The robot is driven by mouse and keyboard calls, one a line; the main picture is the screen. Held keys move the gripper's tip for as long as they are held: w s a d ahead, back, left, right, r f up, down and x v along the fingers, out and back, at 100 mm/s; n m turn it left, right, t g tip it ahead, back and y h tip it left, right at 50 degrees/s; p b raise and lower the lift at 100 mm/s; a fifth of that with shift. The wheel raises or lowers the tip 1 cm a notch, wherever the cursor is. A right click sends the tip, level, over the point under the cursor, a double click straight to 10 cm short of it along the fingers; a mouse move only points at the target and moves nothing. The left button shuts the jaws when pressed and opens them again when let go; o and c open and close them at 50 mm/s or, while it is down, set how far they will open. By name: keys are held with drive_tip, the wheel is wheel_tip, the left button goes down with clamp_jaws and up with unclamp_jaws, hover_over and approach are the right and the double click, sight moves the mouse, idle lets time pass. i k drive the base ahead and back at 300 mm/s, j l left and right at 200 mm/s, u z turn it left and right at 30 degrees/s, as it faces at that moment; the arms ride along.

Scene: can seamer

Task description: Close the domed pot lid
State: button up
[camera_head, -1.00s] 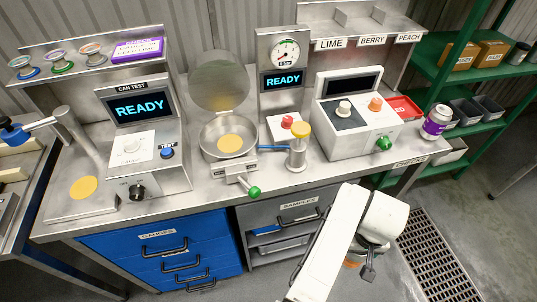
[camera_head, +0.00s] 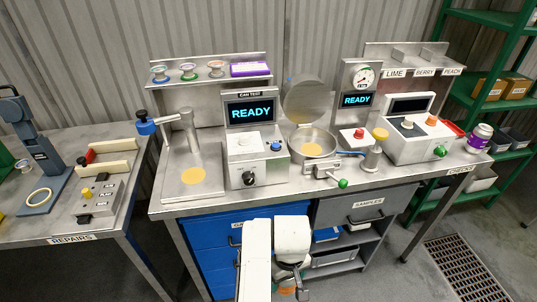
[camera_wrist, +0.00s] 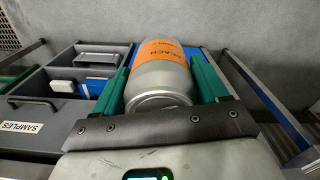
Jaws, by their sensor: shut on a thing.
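The pot (camera_head: 312,144) is a round, shallow steel vessel on the bench. Its domed lid (camera_head: 304,100) stands raised behind it, tilted back and open. A green-knobbed handle (camera_head: 343,183) sticks out at its front. My gripper (camera_wrist: 161,78) is shut on a silver can with an orange PEACH label (camera_wrist: 160,52), held between its green fingers. In the head view my gripper is low in the picture, in front of the blue drawers and below the bench top, well apart from the pot. There the can is mostly hidden by my arm.
A tester (camera_head: 254,158) reading READY stands left of the pot. A gauge post (camera_head: 357,98) and a yellow-topped cylinder (camera_head: 375,150) stand to its right. The SAMPLES unit (camera_head: 368,202) is below. A repairs table (camera_head: 60,200) is at left. Grey floor lies between the tables.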

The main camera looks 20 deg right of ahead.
sight(311, 149)
drive_tip(key=i+l+u, duration=0.1)
drive_tip(key=l+u, duration=0.25)
drive_tip(key=l, duration=0.55)
drive_tip(key=l+u, duration=0.3)
drive_tip(key=l, duration=0.55)
